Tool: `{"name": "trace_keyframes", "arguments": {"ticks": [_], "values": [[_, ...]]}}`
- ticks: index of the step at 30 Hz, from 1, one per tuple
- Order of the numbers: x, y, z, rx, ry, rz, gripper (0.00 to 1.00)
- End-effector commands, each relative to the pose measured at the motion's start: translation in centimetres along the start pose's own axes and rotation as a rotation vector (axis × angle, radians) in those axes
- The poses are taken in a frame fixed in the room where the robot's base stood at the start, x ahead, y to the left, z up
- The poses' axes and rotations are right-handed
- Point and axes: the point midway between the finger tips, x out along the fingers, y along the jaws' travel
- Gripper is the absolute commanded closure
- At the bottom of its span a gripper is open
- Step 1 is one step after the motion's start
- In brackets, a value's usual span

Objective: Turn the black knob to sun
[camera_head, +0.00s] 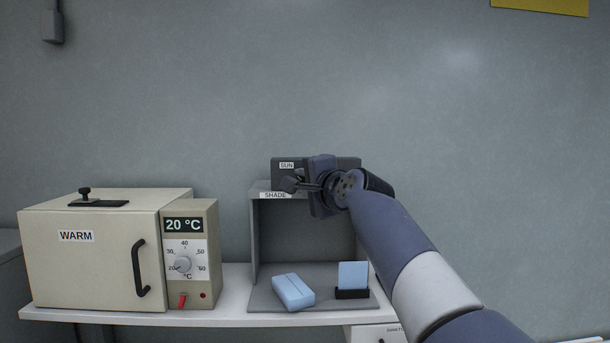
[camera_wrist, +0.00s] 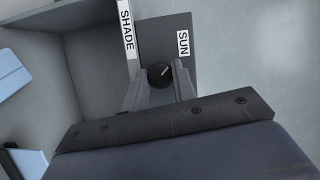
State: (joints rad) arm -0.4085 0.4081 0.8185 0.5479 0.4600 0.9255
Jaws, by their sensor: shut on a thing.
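The black knob (camera_wrist: 159,75) shows in the wrist view between my two fingertips. It is round, with a pale pointer line angled toward the SUN side. My gripper (camera_wrist: 160,80) is shut on the knob. In the head view my gripper (camera_head: 292,184) is at the grey panel on top of the box, and the knob is hard to make out there. In the head view the SUN label (camera_head: 287,165) is above the SHADE label (camera_head: 275,195).
Below the panel is an open grey box (camera_head: 262,240) with a blue block (camera_head: 293,291) and a blue card (camera_head: 353,274) in a black holder. A beige WARM oven (camera_head: 90,255) with a 20 °C display stands to the left on the white table (camera_head: 232,318).

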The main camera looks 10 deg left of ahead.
Motion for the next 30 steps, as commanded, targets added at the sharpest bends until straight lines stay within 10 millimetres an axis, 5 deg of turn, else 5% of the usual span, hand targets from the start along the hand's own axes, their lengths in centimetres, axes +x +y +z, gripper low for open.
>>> {"name": "trace_keyframes", "arguments": {"ticks": [17, 18, 25, 30], "values": [[0.0, 0.03, 0.04, -0.029, -0.001, 0.012, 0.97], [0.0, 0.03, 0.04, -0.029, -0.001, 0.012, 0.72], [0.0, 0.02, 0.03, -0.028, -0.001, 0.012, 0.53], [0.0, 0.01, 0.02, -0.027, -0.001, 0.012, 0.52]]}}
